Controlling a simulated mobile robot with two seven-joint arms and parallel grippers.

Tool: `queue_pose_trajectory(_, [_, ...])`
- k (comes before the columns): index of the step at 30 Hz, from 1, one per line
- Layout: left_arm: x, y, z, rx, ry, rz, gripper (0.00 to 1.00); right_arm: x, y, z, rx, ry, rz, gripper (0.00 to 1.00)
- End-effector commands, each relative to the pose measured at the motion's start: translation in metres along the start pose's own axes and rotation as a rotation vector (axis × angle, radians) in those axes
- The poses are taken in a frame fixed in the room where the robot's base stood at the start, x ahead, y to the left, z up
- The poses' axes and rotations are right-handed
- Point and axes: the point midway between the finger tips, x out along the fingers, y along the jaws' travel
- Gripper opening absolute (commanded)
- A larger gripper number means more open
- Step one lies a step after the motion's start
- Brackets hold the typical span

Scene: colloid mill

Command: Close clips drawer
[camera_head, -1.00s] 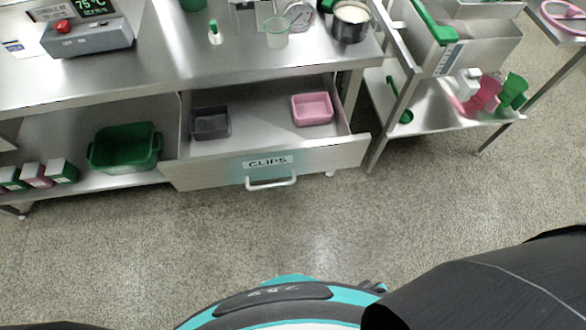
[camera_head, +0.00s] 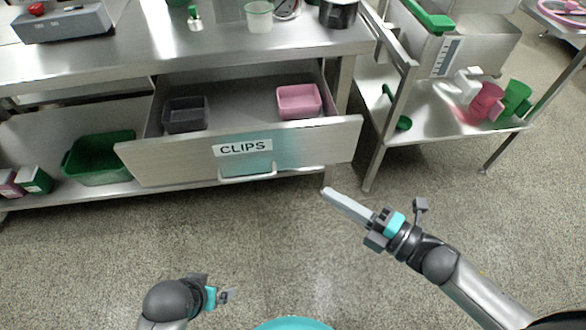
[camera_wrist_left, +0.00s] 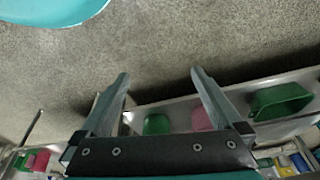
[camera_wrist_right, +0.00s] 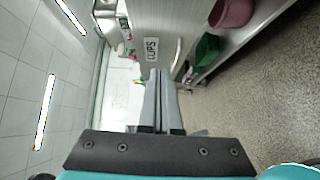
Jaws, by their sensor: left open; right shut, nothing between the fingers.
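The clips drawer (camera_head: 180,165) stands pulled open under the steel bench, with a "CLIPS" label and a white handle (camera_head: 247,175) on its front. Inside it are a dark grey bin (camera_head: 186,115) and a pink bin (camera_head: 299,101). In the right wrist view the labelled drawer front (camera_wrist_right: 165,25) lies ahead of the fingertips. My right gripper (camera_head: 328,192) is shut and empty, just below and right of the drawer front, apart from it. My left gripper (camera_head: 229,296) is low at the bottom of the head view; its open, empty fingers show in the left wrist view (camera_wrist_left: 160,78).
A green bin (camera_head: 98,160) sits on the lower shelf left of the drawer. A steel side table (camera_head: 440,110) with pink and green scoops stands to the right. The bench top (camera_head: 150,45) holds a grey scale. The floor before the drawer is clear.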

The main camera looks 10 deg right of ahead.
Motion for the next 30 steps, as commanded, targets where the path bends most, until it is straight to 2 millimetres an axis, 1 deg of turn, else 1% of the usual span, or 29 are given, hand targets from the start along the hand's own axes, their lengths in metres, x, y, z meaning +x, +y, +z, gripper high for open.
queue_pose_trajectory(2, [-0.002, -0.001, -0.001, 0.000, 0.004, -0.001, 1.00, 0.002, 0.003, -0.004, -0.022, 0.020, 0.011, 0.00])
queue_pose_trajectory(5, [-0.005, -0.001, -0.004, -0.001, 0.009, -0.001, 1.00, 0.008, 0.005, -0.005, -0.028, 0.024, 0.015, 0.00])
queue_pose_trajectory(8, [-0.010, -0.001, -0.007, -0.001, 0.019, -0.002, 1.00, 0.020, 0.005, -0.005, -0.026, 0.024, 0.017, 0.00])
queue_pose_trajectory(23, [-0.046, -0.002, -0.025, -0.003, 0.078, -0.005, 1.00, 0.102, 0.005, -0.006, -0.024, 0.020, 0.015, 0.00])
queue_pose_trajectory(30, [-0.068, -0.003, -0.030, -0.004, 0.109, -0.007, 1.00, 0.121, 0.005, 0.013, -0.025, 0.019, 0.013, 0.00])
